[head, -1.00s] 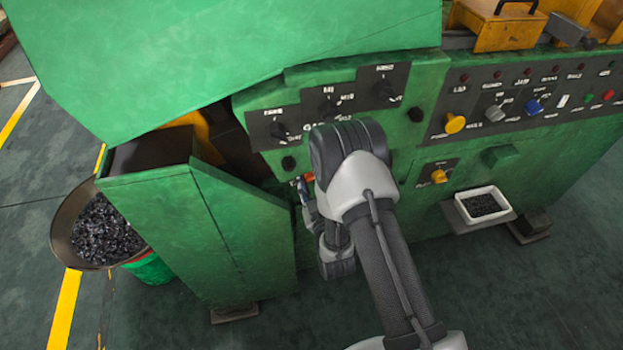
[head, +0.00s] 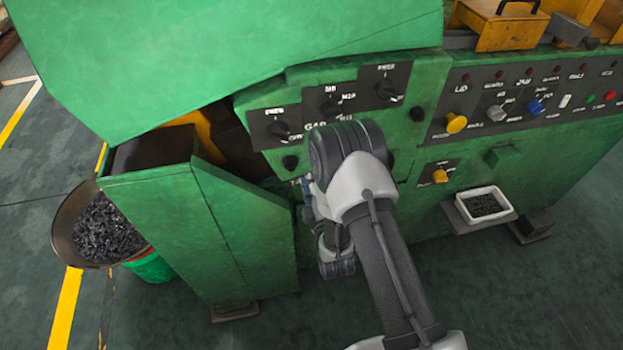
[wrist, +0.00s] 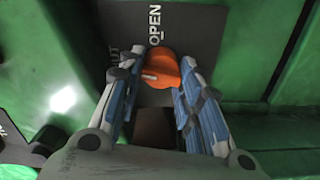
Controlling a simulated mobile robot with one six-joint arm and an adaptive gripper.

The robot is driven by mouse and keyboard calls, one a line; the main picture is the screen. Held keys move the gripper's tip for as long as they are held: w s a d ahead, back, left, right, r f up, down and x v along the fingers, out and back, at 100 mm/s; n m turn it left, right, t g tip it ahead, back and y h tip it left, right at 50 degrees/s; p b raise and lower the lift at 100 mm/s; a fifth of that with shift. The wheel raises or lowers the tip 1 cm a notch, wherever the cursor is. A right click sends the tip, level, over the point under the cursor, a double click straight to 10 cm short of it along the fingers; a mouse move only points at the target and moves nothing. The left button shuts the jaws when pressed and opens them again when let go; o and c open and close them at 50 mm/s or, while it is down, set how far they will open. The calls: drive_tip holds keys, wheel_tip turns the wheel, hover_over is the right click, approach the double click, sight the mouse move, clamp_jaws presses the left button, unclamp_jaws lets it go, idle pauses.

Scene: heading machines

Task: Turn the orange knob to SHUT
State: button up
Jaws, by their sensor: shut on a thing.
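The orange knob (wrist: 162,68) sits on a dark plate (wrist: 187,32) in the wrist view. The word OPEN stands above it, and a partly hidden label ending in UT lies to its left. A pale mark on the knob's face is toward its left side. My gripper (wrist: 160,72) has one blue-grey finger on each side of the knob and is shut on it. In the head view my gripper (head: 308,198) is at the machine's front below the dial panel, largely behind my wrist, and the knob is hidden.
Black dials sit on a panel (head: 331,104) above my gripper. To the right are a yellow knob (head: 456,123), a blue knob (head: 535,107), a lower yellow knob (head: 439,176) and a white tray (head: 500,197). A green side guard (head: 235,235) stands close on the left.

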drive_tip(key=shift+n, duration=0.9)
drive_tip(key=o, duration=1.1)
drive_tip(key=shift+c, duration=0.2)
drive_tip(key=v, duration=0.7)
drive_tip(key=shift+s, duration=0.25)
drive_tip(key=shift+d, duration=0.1)
